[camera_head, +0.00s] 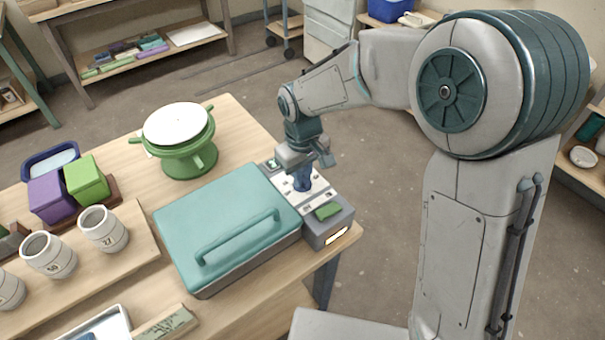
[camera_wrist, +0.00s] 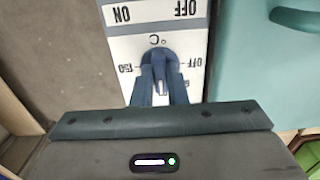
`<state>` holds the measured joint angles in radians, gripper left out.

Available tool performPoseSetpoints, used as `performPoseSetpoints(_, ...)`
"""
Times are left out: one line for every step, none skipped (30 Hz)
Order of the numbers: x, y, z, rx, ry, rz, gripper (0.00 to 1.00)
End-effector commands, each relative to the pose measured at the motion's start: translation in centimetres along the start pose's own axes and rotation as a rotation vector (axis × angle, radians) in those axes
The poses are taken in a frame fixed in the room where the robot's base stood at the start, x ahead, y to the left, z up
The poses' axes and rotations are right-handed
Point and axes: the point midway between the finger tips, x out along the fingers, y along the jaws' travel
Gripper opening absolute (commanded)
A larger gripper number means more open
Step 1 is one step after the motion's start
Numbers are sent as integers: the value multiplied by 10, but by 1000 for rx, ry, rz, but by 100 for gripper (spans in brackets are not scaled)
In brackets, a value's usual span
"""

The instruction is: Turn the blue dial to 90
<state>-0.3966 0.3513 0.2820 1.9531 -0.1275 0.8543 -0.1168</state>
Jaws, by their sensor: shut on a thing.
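The blue dial (camera_wrist: 157,53) is on the white face of a grey control box (camera_head: 338,219). The face is upside down in the wrist view, with "°C" above the dial, "150" to its left and "OFF" to its right. My gripper (camera_wrist: 161,86) is shut on the dial, one finger on each side of its grip. The grip runs up and down in the wrist view. The fingers hide part of the scale, so the exact reading cannot be told. In the head view the dial (camera_head: 302,183) is a small blue shape below my gripper.
A teal lidded box (camera_head: 220,215) with a handle adjoins the control box on the left. A green button (camera_head: 327,211) is at the box's near end. The table's edge is close on the right.

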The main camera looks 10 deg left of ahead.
Motion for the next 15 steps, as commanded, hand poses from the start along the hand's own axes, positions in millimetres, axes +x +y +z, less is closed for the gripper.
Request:
performPoseSetpoints(-2, 0, -1, 0, 3, 1, 0)
performPoseSetpoints(-2, 0, -1, 0, 3, 1, 0)
performPoseSetpoints(-2, 0, -1, 0, 3, 1, 0)
performPoseSetpoints(-2, 0, -1, 0, 3, 1, 0)
performPoseSetpoints(-2, 0, -1, 0, 3, 1, 0)
performPoseSetpoints(-2, 0, -1, 0, 3, 1, 0)
performPoseSetpoints(-2, 0, -1, 0, 3, 1, 0)
performPoseSetpoints(-2, 0, -1, 0, 3, 1, 0)
performPoseSetpoints(-2, 0, -1, -1, 3, 1, 24)
performPoseSetpoints(-1, 0, -1, -1, 3, 1, 32)
performPoseSetpoints(-1, 0, -1, -1, 2, 1, 35)
performPoseSetpoints(-1, 0, 0, -1, 2, 1, 35)
performPoseSetpoints(-1, 0, 0, -1, 2, 1, 35)
performPoseSetpoints(-1, 0, 0, -1, 2, 1, 35)
performPoseSetpoints(-1, 0, 0, -1, 1, 0, 35)
